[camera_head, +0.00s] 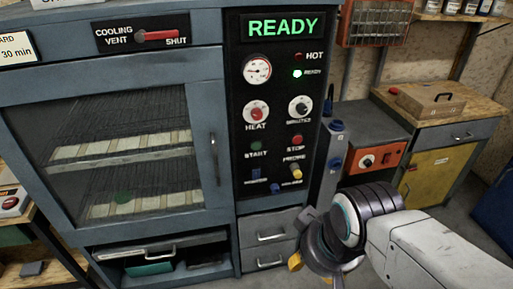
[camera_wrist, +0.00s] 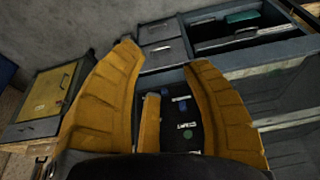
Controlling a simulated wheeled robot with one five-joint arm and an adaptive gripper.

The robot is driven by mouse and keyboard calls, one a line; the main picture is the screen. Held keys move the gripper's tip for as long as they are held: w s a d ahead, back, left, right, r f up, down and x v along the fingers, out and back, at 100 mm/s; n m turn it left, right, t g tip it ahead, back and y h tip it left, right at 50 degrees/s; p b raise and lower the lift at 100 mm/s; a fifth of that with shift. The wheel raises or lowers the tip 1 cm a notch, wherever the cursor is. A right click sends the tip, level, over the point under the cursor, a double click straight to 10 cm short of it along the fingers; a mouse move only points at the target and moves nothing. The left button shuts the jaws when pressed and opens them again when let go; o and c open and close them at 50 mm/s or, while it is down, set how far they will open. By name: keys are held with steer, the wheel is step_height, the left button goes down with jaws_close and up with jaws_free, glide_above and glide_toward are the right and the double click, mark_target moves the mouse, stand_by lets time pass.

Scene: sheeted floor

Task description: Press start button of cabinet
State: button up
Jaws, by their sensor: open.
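The blue-grey cabinet (camera_head: 226,120) has a glass door on the left and a black control panel (camera_head: 240,110) on its right side. The green start button (camera_head: 256,146) sits above the white START label, left of the red stop button (camera_head: 297,139). In the wrist view the panel appears turned over, and the green start button (camera_wrist: 188,134) shows between my yellow fingers. My gripper (camera_head: 312,270) is low in front of the cabinet's drawers, below and right of the button, apart from the panel. In the wrist view my gripper (camera_wrist: 162,62) is open and empty.
A green READY display (camera_head: 282,26) is lit at the panel's top. Heat (camera_head: 256,112) and minutes (camera_head: 300,109) knobs are above the button. A vent lever (camera_head: 158,36) is above the door. An orange box (camera_head: 376,160) and yellow cupboard (camera_head: 436,180) stand at right.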

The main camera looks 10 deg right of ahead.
jaws_close()
stand_by(1.4)
